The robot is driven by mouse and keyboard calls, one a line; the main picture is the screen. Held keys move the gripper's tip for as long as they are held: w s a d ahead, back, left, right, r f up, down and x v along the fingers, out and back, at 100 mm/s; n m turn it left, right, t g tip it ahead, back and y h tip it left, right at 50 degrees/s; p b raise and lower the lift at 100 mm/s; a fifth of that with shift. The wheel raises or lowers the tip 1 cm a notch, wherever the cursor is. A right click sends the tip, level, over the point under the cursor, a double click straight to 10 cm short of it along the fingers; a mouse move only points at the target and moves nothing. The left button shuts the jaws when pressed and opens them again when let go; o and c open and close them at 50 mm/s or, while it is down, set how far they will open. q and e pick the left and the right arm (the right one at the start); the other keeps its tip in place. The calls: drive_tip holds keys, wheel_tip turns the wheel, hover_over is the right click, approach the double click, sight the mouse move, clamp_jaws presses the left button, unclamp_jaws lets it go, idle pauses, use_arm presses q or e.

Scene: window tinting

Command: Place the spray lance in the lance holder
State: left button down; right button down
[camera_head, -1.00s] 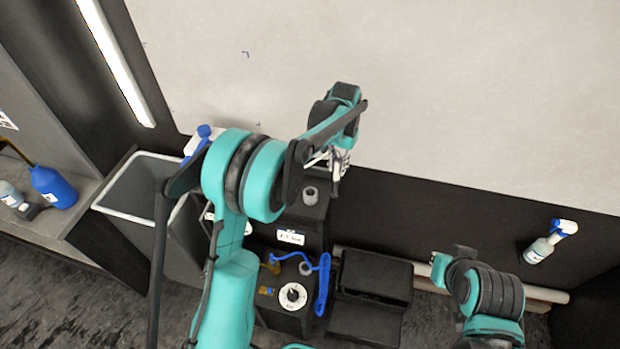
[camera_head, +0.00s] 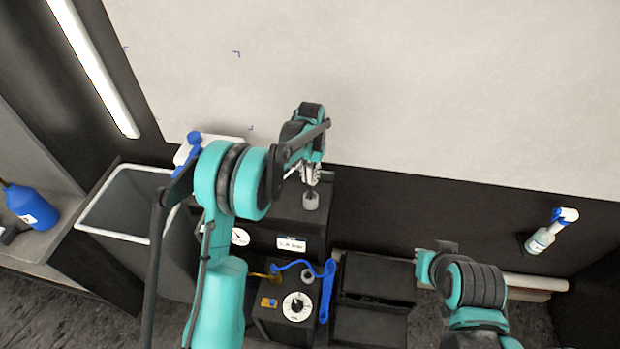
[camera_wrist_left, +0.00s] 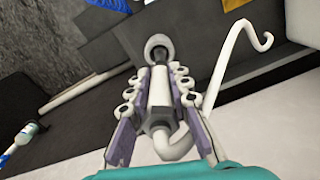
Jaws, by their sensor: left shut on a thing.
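My left gripper (camera_head: 312,178) is shut on the spray lance (camera_wrist_left: 158,92). In the left wrist view the lance's pale shaft and dark collar lie between the purple-grey fingers of my left gripper (camera_wrist_left: 158,85), and a bent pale tube shows beside them. The lance holder (camera_head: 310,201), a small grey cup, stands on the dark cabinet just under my left gripper. A pale ring at the far end of the shaft looks like the holder's rim (camera_wrist_left: 160,42); I cannot tell whether the lance is inside. My right gripper (camera_head: 440,250) is at the lower right, its fingers unclear.
A dial with a blue hose (camera_head: 326,290) sits on a lower unit in front of the cabinet. Dark bins (camera_head: 370,312) stand to its right. A grey bin (camera_head: 120,205) is at left. A spray bottle (camera_head: 541,240) hangs at the right wall. The pale panel fills the back.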

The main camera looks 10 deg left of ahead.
use_arm(q)
drive_tip(key=shift+w+a, duration=0.1)
drive_tip(key=shift+w, duration=0.15)
drive_tip(key=c, duration=1.7)
unclamp_jaws()
drive_tip(key=o, duration=0.3)
drive_tip(key=shift+s+r, duration=0.1)
drive_tip(key=shift+r, duration=0.05)
drive_tip(key=shift+s+r, duration=0.1)
drive_tip(key=shift+r, duration=0.1)
wheel_tip(320, 180, up, 11)
drive_tip(key=shift+r, duration=0.15)
drive_tip(key=s+a+r+n+t, duration=0.15)
drive_tip(key=s+r, duration=0.25)
drive_tip(key=s, duration=0.5)
drive_tip(key=s+a+r+t, duration=0.25)
drive_tip(key=s+r, duration=0.25)
drive_tip(key=s, duration=0.5)
drive_tip(key=s+f+t, duration=0.1)
drive_tip(key=s+f, duration=0.2)
drive_tip(key=s, duration=0.2)
drive_tip(key=s+a+f+n+t, duration=0.1)
drive_tip(key=s+f+t, duration=0.1)
drive_tip(key=s, duration=0.4)
drive_tip(key=shift+a+f, duration=0.2)
drive_tip(key=shift+f, duration=0.2)
use_arm(e)
drive_tip(key=shift+w+r, duration=0.15)
drive_tip(key=shift+r, duration=0.05)
